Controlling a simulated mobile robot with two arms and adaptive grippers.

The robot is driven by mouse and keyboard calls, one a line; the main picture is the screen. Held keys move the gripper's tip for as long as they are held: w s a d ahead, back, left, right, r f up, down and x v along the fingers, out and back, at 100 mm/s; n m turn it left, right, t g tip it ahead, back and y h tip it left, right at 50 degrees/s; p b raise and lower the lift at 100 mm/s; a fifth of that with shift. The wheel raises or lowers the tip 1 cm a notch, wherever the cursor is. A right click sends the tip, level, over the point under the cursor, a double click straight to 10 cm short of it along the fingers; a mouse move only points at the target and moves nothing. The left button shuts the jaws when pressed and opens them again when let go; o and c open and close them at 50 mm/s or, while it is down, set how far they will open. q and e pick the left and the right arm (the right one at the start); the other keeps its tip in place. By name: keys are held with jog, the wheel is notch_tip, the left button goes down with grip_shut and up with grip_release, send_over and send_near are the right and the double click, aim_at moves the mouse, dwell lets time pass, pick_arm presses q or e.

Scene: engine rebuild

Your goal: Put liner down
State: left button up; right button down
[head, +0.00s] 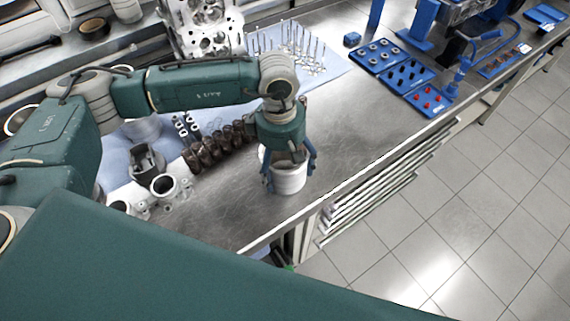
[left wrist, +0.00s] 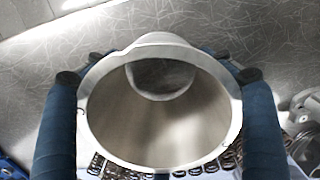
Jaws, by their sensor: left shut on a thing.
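The liner (head: 289,178) is a pale metal cylinder, upright at the steel bench (head: 228,216) near its front edge. My left gripper (head: 289,172) comes down over it from above, with blue fingers on opposite sides of its wall. In the left wrist view the liner's open bore (left wrist: 160,110) faces the camera, between the two blue fingers (left wrist: 160,115) of the left gripper. The gripper is shut on the liner. I cannot tell whether the liner's bottom touches the bench. My right gripper is not in view.
Dark coil springs (head: 215,147) stand just left of the liner, with metal housings (head: 162,187) further left. Blue trays (head: 405,75) sit at the back right. Bare bench lies right of the liner.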

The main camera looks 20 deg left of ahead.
pick_arm(q)
jog(key=shift+f, duration=0.35)
jog(key=o, duration=1.8)
jog(key=shift+w+r+b, duration=0.1)
jog(key=shift+r+b, duration=0.25)
jog(key=shift+r, duration=0.15)
jog(key=r+b, duration=0.1)
jog(key=r, duration=0.2)
jog(key=r+b, duration=0.1)
jog(key=r, duration=0.3)
jog(key=a+r+b, duration=0.1)
jog(key=r, duration=0.3)
jog(key=shift+w+b, duration=0.15)
jog(key=shift+b, duration=0.25)
